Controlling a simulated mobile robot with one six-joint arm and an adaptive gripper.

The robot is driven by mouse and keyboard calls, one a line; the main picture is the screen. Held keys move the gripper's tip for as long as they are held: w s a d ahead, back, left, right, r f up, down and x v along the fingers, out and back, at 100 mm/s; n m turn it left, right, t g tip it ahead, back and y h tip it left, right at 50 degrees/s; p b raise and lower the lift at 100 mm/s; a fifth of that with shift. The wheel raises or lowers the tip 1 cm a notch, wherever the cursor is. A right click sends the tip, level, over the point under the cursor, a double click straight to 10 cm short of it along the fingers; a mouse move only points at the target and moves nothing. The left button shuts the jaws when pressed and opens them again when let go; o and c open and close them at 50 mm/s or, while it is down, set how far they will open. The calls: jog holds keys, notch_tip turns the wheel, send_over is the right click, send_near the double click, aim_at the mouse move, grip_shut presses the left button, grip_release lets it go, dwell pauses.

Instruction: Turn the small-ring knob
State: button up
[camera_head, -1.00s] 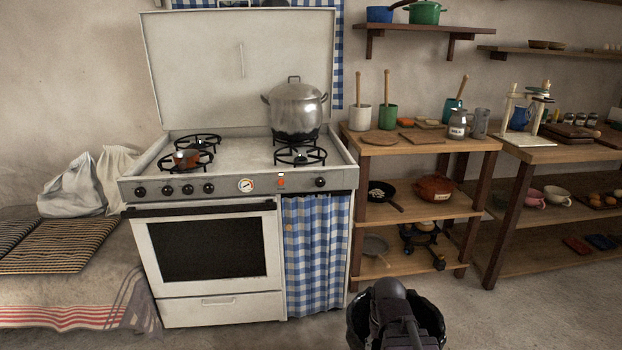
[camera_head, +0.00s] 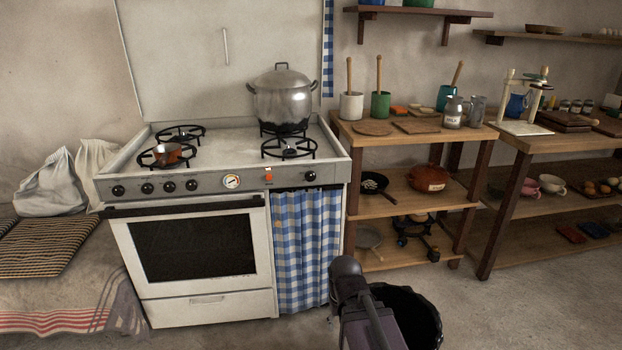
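The white stove (camera_head: 185,270) stands left of centre, with several black knobs in a row along its grey front panel. From left to right these are a first knob (camera_head: 118,190), a second (camera_head: 147,188), a third (camera_head: 169,186), a fourth (camera_head: 191,185) and, apart at the right, a fifth (camera_head: 310,176). I cannot tell which one is the small-ring knob, and their pointers are too small to read. My dark arm rises at the bottom centre, below and apart from the panel. My gripper's fingers do not show.
A round dial (camera_head: 231,181) and a red switch (camera_head: 268,174) sit between the knobs. A metal pot (camera_head: 283,100) and a small copper pan (camera_head: 167,153) stand on the burners. A black bucket-like thing (camera_head: 422,310) is beside my arm. Open floor lies before the stove.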

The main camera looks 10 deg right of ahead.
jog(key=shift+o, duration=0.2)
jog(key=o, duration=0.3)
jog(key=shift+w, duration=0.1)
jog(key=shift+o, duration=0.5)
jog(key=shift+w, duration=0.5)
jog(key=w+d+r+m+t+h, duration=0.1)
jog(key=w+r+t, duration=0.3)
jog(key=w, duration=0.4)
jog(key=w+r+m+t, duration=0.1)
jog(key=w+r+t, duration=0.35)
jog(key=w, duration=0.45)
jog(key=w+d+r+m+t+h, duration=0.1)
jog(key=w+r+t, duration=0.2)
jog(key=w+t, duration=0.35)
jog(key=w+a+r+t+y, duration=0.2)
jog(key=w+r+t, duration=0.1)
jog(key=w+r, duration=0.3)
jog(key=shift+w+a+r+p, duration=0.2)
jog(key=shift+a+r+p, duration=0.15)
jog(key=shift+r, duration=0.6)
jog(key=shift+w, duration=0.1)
